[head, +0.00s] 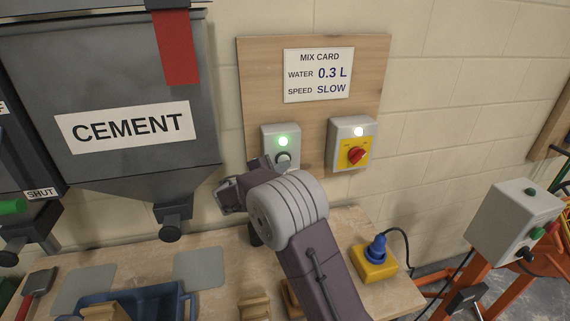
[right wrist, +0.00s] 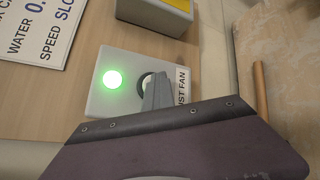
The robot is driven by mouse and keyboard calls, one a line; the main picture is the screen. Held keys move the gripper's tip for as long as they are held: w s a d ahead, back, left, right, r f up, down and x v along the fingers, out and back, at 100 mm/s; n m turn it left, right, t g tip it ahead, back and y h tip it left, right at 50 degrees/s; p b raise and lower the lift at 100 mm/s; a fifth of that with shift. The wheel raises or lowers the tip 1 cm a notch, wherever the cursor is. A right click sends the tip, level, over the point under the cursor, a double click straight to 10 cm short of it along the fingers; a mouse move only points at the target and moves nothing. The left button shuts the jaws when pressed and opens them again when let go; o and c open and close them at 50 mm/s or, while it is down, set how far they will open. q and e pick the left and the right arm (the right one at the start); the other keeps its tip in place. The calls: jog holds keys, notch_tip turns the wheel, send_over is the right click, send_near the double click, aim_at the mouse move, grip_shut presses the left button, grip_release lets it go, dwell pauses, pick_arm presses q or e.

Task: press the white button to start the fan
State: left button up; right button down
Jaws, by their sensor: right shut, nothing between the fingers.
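The fan's grey switch box (head: 269,135) is on the wooden board, and its green lamp (head: 283,141) is lit. The right wrist view shows the box (right wrist: 105,98), its glowing lamp (right wrist: 112,79) and a label ending in "ST FAN". The white button (right wrist: 146,82) sits in a dark ring beside the lamp, mostly hidden behind my fingers. My right gripper (right wrist: 157,92) is shut and empty, its tips at the button; I cannot tell whether they touch it. In the head view my right wrist hides the lower part of the box. My left gripper is not in view.
A second box (head: 343,127) with a lit white lamp and a red knob (head: 357,155) on yellow is to the right. The mix card (head: 318,75) is above. A cement hopper (head: 110,95) stands left. A yellow socket with a blue plug (head: 376,250) is on the bench.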

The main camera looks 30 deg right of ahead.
jog(key=shift+s+b, duration=0.3)
jog(key=shift+b, duration=0.2)
jog(key=shift+f, duration=0.1)
jog(key=s+a+b, duration=0.1)
jog(key=s+b, duration=0.2)
jog(key=s, duration=0.3)
jog(key=shift+a, duration=0.25)
dwell(0.3)
